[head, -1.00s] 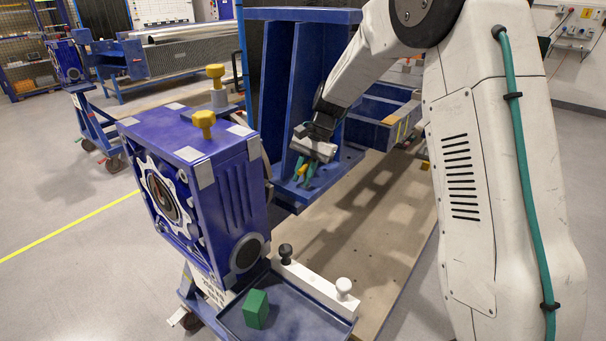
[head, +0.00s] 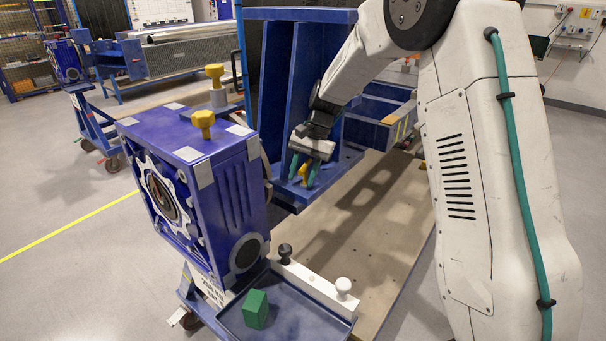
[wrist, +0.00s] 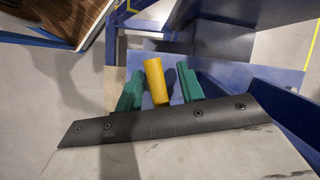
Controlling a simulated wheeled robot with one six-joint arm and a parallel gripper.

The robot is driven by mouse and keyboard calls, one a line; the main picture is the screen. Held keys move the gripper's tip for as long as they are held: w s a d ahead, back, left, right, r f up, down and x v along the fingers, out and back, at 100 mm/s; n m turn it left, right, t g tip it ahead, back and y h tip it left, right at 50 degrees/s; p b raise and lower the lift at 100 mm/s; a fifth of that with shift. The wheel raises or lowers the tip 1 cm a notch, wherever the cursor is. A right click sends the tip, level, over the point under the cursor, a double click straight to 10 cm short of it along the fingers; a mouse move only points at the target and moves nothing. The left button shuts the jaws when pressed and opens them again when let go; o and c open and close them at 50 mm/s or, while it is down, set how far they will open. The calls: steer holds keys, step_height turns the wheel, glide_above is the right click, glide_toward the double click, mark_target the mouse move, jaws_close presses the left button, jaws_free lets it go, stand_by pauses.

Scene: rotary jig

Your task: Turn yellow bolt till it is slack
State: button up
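The yellow bolt (head: 303,171) stands at the foot of the blue angle bracket (head: 345,163), near its front edge. It also shows in the wrist view (wrist: 156,80) as a plain yellow cylinder. My gripper (head: 303,177) points down over the bolt, with one green finger on each side of it. In the wrist view the fingers (wrist: 157,88) are parted, with a narrow gap on both sides of the bolt; the right gap looks a little wider. The bolt's lower end is hidden in the wrist view by my gripper body.
A blue gearbox-like block (head: 190,170) with yellow knobs on top stands left of the bracket. In front, a blue tray (head: 285,322) holds a green block (head: 256,309). A white bar (head: 313,286) with a black and a white knob lies along its back.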

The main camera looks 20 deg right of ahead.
mark_target(308, 164)
steer(key=v, duration=0.7)
steer(key=shift+d+r, duration=0.15)
steer(key=shift+r, duration=0.25)
steer(key=shift+d+f, duration=0.15)
